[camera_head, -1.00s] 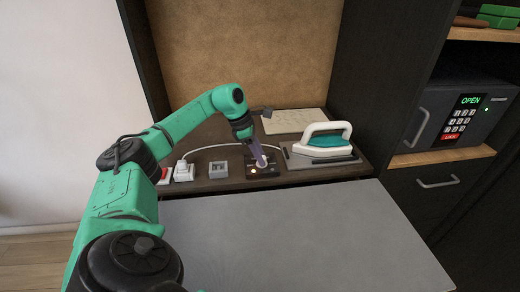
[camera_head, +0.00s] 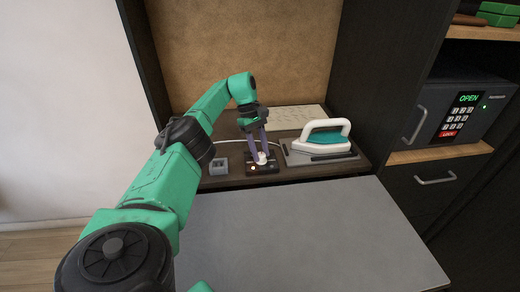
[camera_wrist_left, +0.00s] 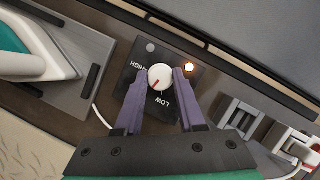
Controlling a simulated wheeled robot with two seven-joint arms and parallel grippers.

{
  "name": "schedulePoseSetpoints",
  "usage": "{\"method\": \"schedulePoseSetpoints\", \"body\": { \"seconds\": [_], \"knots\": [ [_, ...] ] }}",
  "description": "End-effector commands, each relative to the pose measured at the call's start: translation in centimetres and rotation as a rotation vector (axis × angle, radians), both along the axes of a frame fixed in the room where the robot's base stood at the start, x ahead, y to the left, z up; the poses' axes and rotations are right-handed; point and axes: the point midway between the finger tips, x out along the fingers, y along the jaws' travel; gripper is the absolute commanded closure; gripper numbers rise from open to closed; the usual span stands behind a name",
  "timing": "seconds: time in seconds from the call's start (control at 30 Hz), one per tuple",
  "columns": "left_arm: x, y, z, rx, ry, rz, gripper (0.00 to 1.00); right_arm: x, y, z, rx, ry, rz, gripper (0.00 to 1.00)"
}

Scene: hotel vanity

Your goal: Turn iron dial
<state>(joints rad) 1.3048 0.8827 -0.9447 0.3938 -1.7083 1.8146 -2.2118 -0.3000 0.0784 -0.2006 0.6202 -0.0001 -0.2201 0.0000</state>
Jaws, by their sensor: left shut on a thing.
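The iron dial is a white round knob (camera_wrist_left: 160,77) with a red pointer mark, on a dark control box (camera_wrist_left: 196,92) marked HIGH and LOW. In the head view the knob (camera_head: 262,158) is on top of the box (camera_head: 262,169), beside the iron's rest. My left gripper (camera_wrist_left: 161,78) reaches down onto the box with its purple fingers on either side of the knob, shut on it. It also shows in the head view (camera_head: 261,155). The red mark points toward the LOW side. An orange light glows on the box. My right gripper is not in view.
A white and teal iron (camera_head: 325,137) stands on a grey rest (camera_head: 300,158) to the right of the box. A small grey socket (camera_head: 219,167) is to the left. A white cord runs behind. The grey board (camera_head: 310,235) in front is clear.

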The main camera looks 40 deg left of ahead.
Motion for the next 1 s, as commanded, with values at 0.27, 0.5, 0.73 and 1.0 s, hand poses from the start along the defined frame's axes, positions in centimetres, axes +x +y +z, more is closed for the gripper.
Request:
{"method": "schedulePoseSetpoints", "body": {
  "seconds": [0.27,0.5,0.73,1.0],
  "knots": [
    [0.16,0.02,0.04,0.001,-0.005,-0.107,1.0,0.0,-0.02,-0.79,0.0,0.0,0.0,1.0],
    [0.14,0.06,0.1,0.002,-0.005,-0.134,1.0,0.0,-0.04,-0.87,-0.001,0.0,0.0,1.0],
    [0.14,0.05,0.1,0.002,-0.005,-0.136,1.0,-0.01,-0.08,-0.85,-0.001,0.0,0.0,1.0],
    [0.12,0.03,0.07,0.001,-0.003,-0.135,0.32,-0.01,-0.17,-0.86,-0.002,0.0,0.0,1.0]
  ]
}}
